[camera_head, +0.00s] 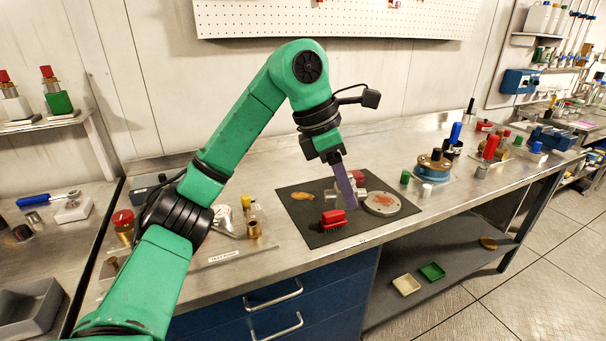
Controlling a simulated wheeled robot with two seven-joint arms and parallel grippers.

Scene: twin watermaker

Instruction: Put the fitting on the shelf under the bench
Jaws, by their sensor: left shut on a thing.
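My left gripper (350,204) reaches down over a dark mat (300,229) on the steel bench (270,168). Its jaws are shut on a silver metal fitting with a red part (360,190), partly hidden behind the fingers. The fitting is at or just above the mat; I cannot tell if it touches. The shelf under the bench (452,283) is grey and lies to the right of the blue drawers. My right gripper is not in view.
Blue drawers (300,312) stand left of the shelf.

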